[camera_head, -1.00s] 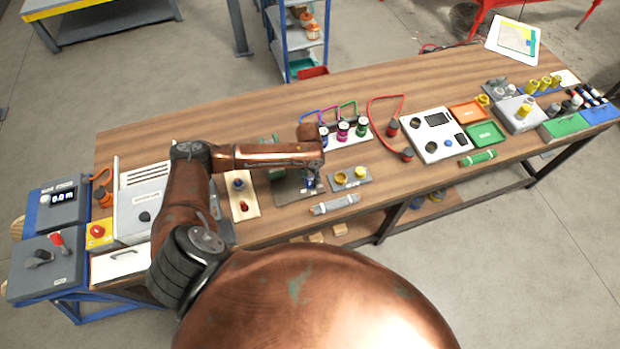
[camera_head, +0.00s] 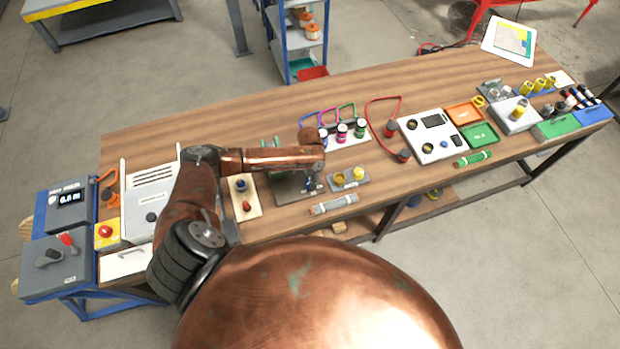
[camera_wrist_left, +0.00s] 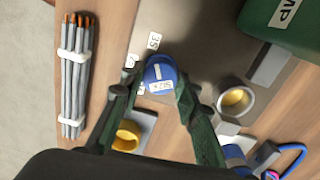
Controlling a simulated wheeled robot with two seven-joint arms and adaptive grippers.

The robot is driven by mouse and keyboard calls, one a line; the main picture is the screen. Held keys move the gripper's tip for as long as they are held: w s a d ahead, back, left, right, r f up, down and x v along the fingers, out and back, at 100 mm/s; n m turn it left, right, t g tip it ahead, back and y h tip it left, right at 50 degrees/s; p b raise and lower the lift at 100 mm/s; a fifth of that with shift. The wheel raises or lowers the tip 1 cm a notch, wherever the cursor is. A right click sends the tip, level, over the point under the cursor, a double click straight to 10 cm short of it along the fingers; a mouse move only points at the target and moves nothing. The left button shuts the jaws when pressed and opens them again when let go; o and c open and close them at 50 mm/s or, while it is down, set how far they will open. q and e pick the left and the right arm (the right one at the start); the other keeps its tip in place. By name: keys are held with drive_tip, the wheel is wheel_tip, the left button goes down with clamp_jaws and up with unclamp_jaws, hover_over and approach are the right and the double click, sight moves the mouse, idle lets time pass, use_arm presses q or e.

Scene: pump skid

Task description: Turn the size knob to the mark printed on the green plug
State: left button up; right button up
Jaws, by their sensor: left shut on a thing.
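The blue size knob (camera_wrist_left: 160,74), with white lettering on top, stands between the fingertips of my left gripper (camera_wrist_left: 157,85) in the left wrist view. The gripper is shut on it. Small white number tags lie around the knob, one reading 35 (camera_wrist_left: 153,41); others are partly hidden by the fingers. In the head view my left gripper (camera_head: 312,184) is over the dark plate (camera_head: 290,188). The green plug (camera_head: 360,128), on a green cable, stands at the right end of a row with a blue and a magenta plug. Its mark is too small to read. My right gripper is not in view.
Beside the knob are a grey cup with yellow inside (camera_wrist_left: 236,98), a yellow part (camera_wrist_left: 127,136) and a green box (camera_wrist_left: 288,22). A bundle of grey rods (camera_wrist_left: 76,78) lies near the table edge. Bare wood is free behind the arm (camera_head: 220,118).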

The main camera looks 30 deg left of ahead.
use_arm(q)
drive_tip(key=shift+w+r, duration=0.1)
idle(0.3)
drive_tip(key=o, duration=1.2)
drive_tip(key=shift+c, duration=0.2)
wheel_tip(320, 180, up, 12)
drive_tip(key=shift+a, duration=0.15)
